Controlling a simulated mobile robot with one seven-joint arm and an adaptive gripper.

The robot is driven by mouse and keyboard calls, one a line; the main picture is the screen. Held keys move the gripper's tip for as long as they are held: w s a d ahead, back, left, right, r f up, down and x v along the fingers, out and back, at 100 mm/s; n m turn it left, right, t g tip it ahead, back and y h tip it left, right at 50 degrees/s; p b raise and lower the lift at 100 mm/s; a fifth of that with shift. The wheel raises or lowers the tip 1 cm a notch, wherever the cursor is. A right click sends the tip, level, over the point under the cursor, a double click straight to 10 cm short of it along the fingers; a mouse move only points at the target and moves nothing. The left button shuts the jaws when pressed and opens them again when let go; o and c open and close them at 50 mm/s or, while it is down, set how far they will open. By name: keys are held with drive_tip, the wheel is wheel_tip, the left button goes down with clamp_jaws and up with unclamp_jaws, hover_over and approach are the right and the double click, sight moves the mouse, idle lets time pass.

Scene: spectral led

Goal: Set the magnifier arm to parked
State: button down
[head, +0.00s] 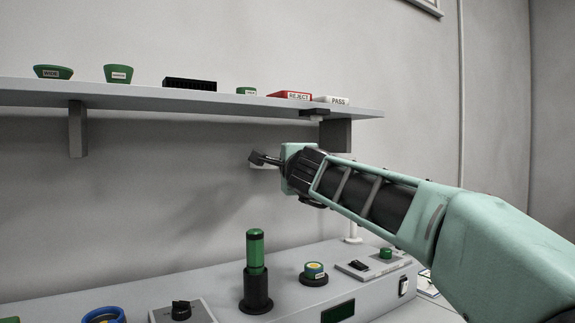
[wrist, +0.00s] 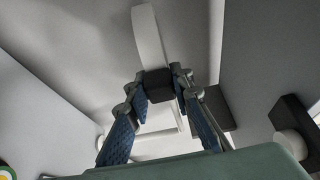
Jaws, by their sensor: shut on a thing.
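My gripper (head: 262,159) is in front of the wall, just below the shelf, at the end of my outstretched arm. In the wrist view my gripper (wrist: 160,84) has its two blue-padded fingers closed on a black block (wrist: 158,86). The block sits on a pale curved bar (wrist: 147,35), which looks like the magnifier arm. In the head view only a small pale piece (head: 263,167) shows under the fingertips; my gripper and arm hide most of the rest. A white post (head: 353,231) stands behind my arm on the right of the console.
The shelf (head: 215,101) above holds green cups (head: 118,73), a black rack (head: 189,84), a red REJECT block (head: 290,95) and a white PASS block (head: 331,100). A dark bracket (head: 335,135) is close to my wrist. Below, a green-topped cylinder (head: 255,250) stands on the console.

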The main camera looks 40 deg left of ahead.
drive_tip(key=c, duration=2.1)
unclamp_jaws()
drive_tip(key=shift+r, duration=0.25)
drive_tip(key=o, duration=0.4)
drive_tip(key=shift+a+f, duration=0.2)
drive_tip(key=shift+s+d, duration=0.1)
drive_tip(key=shift+v, duration=3.65)
